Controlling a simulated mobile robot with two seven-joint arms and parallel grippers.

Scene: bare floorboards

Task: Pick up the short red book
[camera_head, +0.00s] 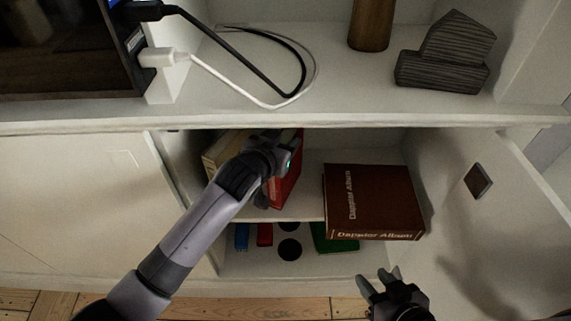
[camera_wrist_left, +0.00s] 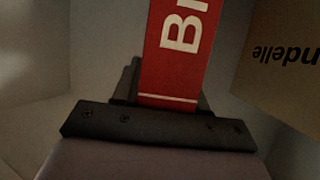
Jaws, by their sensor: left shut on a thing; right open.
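The short red book (camera_head: 287,188) stands upright on the middle shelf of the open cabinet, partly hidden by my left arm. My left gripper (camera_head: 268,186) is at the book and shut on it. In the left wrist view, the red spine (camera_wrist_left: 180,50) with white letters rises from between the dark fingers (camera_wrist_left: 150,110). My right gripper (camera_head: 380,283) is open and empty, low in front of the cabinet and apart from the book.
A tan book (camera_head: 222,150) stands left of the red one. A large brown-red album (camera_head: 370,195) lies flat to the right. Small blue, red, black and green things sit on the lower shelf (camera_head: 300,262). The cabinet door (camera_head: 500,230) stands open at right.

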